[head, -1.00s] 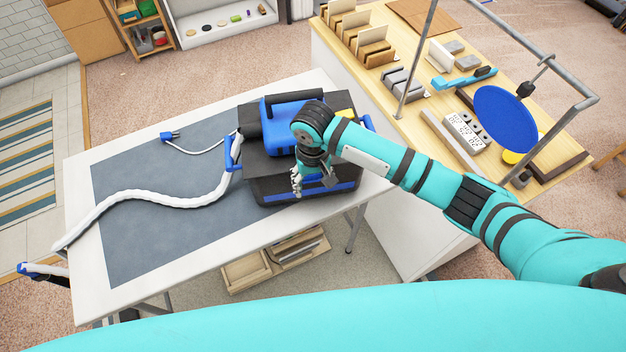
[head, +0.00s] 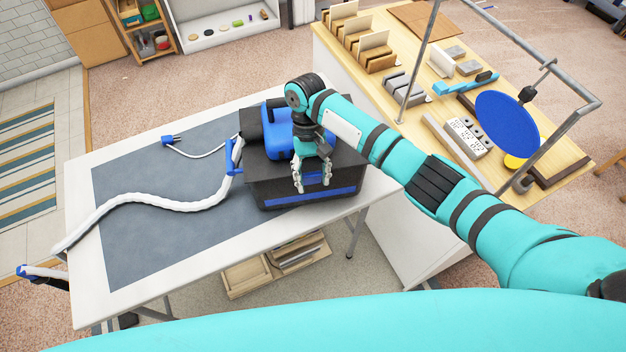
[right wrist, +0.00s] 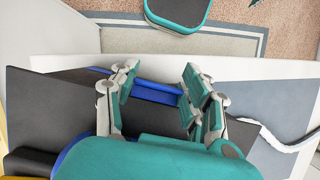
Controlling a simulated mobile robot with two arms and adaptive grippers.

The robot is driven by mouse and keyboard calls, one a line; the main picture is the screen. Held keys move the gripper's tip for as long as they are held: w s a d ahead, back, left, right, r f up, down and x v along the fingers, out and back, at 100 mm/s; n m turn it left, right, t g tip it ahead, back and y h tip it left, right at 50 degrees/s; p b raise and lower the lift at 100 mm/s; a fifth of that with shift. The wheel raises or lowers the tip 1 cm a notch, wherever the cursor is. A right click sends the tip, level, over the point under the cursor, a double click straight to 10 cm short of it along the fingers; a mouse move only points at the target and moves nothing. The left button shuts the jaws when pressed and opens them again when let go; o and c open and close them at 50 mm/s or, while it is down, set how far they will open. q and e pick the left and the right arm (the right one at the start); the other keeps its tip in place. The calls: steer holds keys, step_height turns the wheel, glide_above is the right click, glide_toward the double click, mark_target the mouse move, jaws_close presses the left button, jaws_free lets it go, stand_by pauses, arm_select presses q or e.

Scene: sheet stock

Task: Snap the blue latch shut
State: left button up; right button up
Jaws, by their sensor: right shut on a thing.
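A black and blue vacuum-like machine (head: 262,172) stands on the work table, its blue handle (head: 279,142) on top. My right gripper (head: 313,183) points down at the machine's front side, its two fingers clearly spread around something. In the right wrist view the gripper (right wrist: 157,88) has a blue strip (right wrist: 155,91) between its fingers, seemingly the blue latch. The exact contact is hard to see. My left gripper is not in view.
A white hose (head: 150,200) with a blue elbow (head: 235,155) runs left across the grey mat (head: 140,245). A plug (head: 171,139) lies behind it. A wooden bench (head: 440,90) with boards, tools and a metal frame stands at the right.

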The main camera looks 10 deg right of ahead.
steer(key=shift+w, duration=0.1)
steer(key=o, duration=1.2)
steer(key=v, duration=1.2)
steer(key=shift+w, duration=0.15)
